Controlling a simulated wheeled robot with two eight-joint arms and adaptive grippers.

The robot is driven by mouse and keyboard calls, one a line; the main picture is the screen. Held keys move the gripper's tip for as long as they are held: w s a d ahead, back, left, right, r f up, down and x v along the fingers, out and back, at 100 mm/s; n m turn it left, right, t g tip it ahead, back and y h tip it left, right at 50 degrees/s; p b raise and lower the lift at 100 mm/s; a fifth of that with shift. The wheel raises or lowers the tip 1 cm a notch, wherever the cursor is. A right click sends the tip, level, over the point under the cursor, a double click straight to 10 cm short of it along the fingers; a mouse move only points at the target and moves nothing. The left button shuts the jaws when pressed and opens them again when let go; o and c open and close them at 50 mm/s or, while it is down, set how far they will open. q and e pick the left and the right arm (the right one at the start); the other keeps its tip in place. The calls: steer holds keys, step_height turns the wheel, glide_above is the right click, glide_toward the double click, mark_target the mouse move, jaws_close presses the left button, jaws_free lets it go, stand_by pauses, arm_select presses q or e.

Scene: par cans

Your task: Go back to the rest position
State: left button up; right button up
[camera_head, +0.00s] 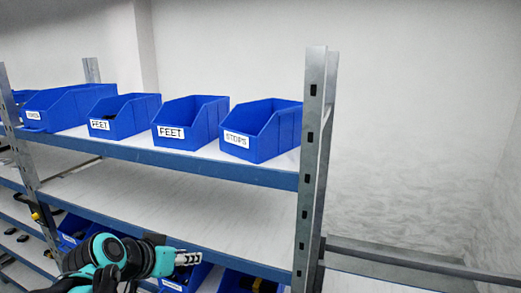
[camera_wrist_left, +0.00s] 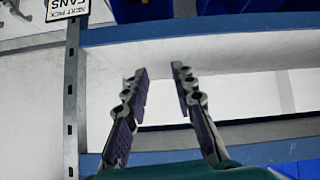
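My left gripper (camera_head: 188,258) is in front of the shelf rack at the lower left of the head view, below the upper shelf and by the lower shelf's front edge. In the left wrist view the left gripper (camera_wrist_left: 157,75) has its two fingers spread apart with nothing between them, so it is open and empty. Behind the fingers is a pale, bare shelf surface. My right gripper is in neither view.
Blue bins stand on the upper shelf (camera_head: 190,155), among them a STOPS bin (camera_head: 262,146) and a FEET bin (camera_head: 190,138). A metal post (camera_head: 312,165) stands at the right end. Lower blue bins (camera_head: 255,283) are partly hidden. The middle shelf (camera_head: 200,205) is clear.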

arm_select(q)
steer(key=s+f+n+y+b, duration=0.1)
steer(key=s+f+b, duration=0.3)
steer(key=f, duration=0.9)
steer(key=s+f+g+y+b, duration=0.1)
steer(key=s+f+b, duration=0.4)
steer(key=f, duration=0.9)
steer(key=s+f+n+g+y+b, duration=0.1)
steer(key=s+f+b, duration=0.4)
steer(key=f+b, duration=0.4)
step_height(320, 180, down, 5)
steer(key=shift+s+a+r+n, duration=0.15)
steer(key=shift+a+n, duration=0.15)
steer(key=shift+a, duration=0.05)
